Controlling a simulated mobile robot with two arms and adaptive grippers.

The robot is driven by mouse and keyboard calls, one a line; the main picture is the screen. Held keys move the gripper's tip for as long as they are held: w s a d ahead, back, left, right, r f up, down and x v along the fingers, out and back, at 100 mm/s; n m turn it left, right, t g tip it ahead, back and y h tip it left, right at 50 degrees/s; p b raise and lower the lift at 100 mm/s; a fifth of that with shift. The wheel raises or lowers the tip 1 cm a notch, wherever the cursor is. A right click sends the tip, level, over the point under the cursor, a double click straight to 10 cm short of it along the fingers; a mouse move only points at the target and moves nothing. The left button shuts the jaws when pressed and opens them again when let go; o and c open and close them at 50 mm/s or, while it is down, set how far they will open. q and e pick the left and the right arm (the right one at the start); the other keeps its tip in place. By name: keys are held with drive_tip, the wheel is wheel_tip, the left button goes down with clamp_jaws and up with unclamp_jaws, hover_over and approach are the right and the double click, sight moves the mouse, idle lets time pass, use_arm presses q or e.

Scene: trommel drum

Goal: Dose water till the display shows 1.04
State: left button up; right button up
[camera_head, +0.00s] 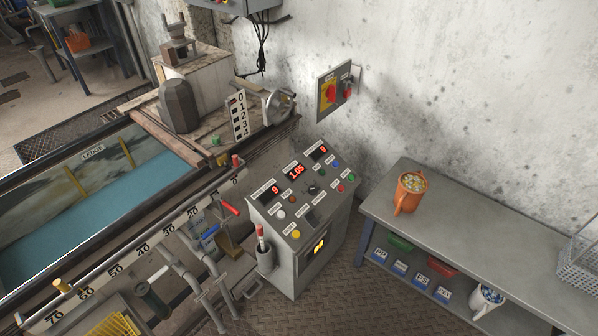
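The control console (312,225) stands in the middle, next to the tank. Its middle display (297,172) glows red and appears to read 1.05. The displays on either side each seem to show 9. Blue-green water (110,215) lies in the long tank on the left. Pipes beside the tank carry a red-handled valve (229,208) and a blue-handled valve (210,232); what each one feeds cannot be told. Neither of my grippers is in view.
A grey bench (480,230) on the right holds an orange jug (410,192) of light pieces. Below are labelled bins and a white jug (487,299). A red switch (331,92) is on the wall. A scale (114,271) runs along the tank. Floor shows between console and bench.

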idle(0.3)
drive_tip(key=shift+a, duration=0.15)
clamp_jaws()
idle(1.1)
